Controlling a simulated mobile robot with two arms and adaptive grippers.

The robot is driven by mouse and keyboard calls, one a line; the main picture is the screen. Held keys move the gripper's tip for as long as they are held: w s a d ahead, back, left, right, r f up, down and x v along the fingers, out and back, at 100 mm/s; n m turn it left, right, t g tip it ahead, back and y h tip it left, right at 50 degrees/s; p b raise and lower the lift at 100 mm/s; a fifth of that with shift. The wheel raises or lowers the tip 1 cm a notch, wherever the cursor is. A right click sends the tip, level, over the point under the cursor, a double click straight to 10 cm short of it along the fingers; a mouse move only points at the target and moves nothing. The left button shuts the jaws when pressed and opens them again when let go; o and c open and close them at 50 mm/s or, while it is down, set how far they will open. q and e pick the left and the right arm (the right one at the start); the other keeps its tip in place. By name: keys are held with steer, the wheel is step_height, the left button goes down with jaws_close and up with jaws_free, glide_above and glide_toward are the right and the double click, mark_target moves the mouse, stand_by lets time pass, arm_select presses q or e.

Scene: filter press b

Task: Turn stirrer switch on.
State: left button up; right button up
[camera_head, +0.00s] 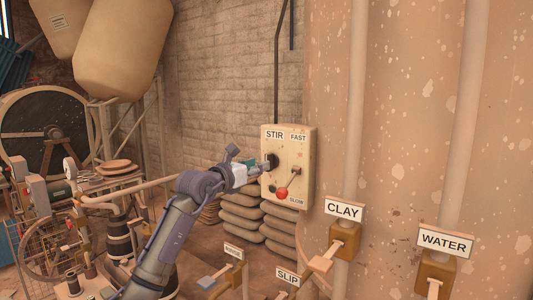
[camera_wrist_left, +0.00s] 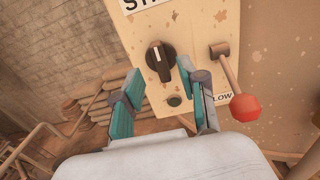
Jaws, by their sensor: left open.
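The stirrer control box (camera_head: 304,149) is a cream panel on the wall, labelled STIR, FAST and SLOW. Its black rotary switch (camera_wrist_left: 160,60) shows in the left wrist view, with a pale pointer mark near its top. In the head view the switch (camera_head: 271,160) is partly covered by my gripper. My left gripper (camera_wrist_left: 163,97) is open, its teal fingers spread below and to either side of the switch, apparently not gripping it. A lever with a red ball (camera_wrist_left: 244,107) is right of the fingers. My right gripper is not in view.
A small dark green button (camera_wrist_left: 174,100) sits below the switch. Stacked sacks (camera_head: 243,212) lie under the box. CLAY (camera_head: 343,210) and WATER (camera_head: 445,242) valve signs stand to the right by a large speckled tank (camera_head: 415,120).

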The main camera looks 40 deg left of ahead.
arm_select(q)
steer(key=w, duration=0.1)
steer(key=w+p, duration=0.1)
steer(key=w, duration=0.3)
steer(key=shift+a+p, duration=0.25)
steer(key=shift+p, duration=0.05)
jaws_close()
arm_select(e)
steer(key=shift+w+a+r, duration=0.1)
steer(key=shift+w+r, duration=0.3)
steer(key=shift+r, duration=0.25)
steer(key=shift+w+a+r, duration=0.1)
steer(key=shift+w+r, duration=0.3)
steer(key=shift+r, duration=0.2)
